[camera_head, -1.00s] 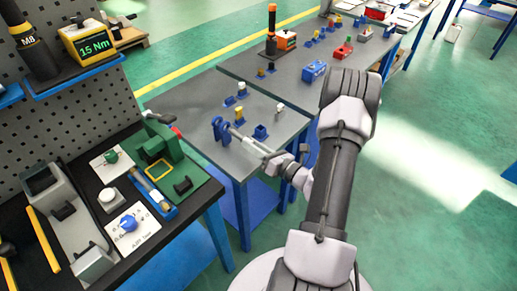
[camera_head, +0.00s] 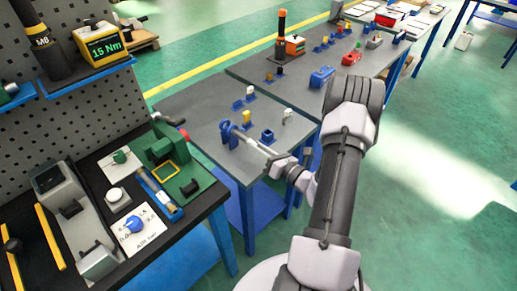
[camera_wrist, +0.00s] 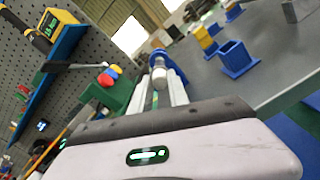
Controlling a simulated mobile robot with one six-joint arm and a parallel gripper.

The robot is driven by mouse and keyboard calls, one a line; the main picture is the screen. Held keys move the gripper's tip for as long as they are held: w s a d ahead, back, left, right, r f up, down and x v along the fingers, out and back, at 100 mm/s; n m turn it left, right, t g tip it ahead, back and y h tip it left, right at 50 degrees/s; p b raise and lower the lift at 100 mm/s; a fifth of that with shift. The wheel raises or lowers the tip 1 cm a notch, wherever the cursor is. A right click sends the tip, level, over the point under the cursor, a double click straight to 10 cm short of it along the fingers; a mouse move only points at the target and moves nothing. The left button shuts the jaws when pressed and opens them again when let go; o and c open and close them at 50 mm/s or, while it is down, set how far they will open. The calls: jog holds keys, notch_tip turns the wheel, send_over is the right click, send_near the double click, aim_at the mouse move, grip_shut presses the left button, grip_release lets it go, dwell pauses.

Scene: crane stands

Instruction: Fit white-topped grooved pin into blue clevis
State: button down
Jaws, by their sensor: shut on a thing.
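My gripper (camera_head: 243,136) reaches left over the grey table, with its fingertips close to the blue clevis (camera_head: 227,133). In the wrist view, a pale, white-topped pin (camera_wrist: 159,72) with a grey ring sits between the two fingers, and the gripper is shut on it. A bit of blue (camera_wrist: 157,44), which looks like the clevis, shows just beyond the pin. I cannot tell whether the pin touches or enters the clevis. The pin's far end and its grooves are hidden.
An open, empty-looking blue square holder (camera_head: 267,136) stands right of my gripper. A yellow piece (camera_head: 247,117), a white-topped piece (camera_head: 250,90) and a grey-white piece (camera_head: 288,117) stand nearby. A dark workbench with a green fixture (camera_head: 178,172) lies at the left.

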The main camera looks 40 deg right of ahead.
aim_at(242, 138)
jog(key=shift+w+a+p, duration=0.15)
jog(key=shift+w+p, duration=0.05)
jog(key=shift+w, duration=1.55)
jog(key=shift+w+a+p, duration=0.15)
jog(key=shift+w, duration=1.6)
jog(key=c, duration=1.2)
grip_release()
jog(key=shift+s, duration=0.1)
jog(key=s, duration=0.4)
jog(key=shift+s+d, duration=0.25)
jog(key=shift+s, duration=0.15)
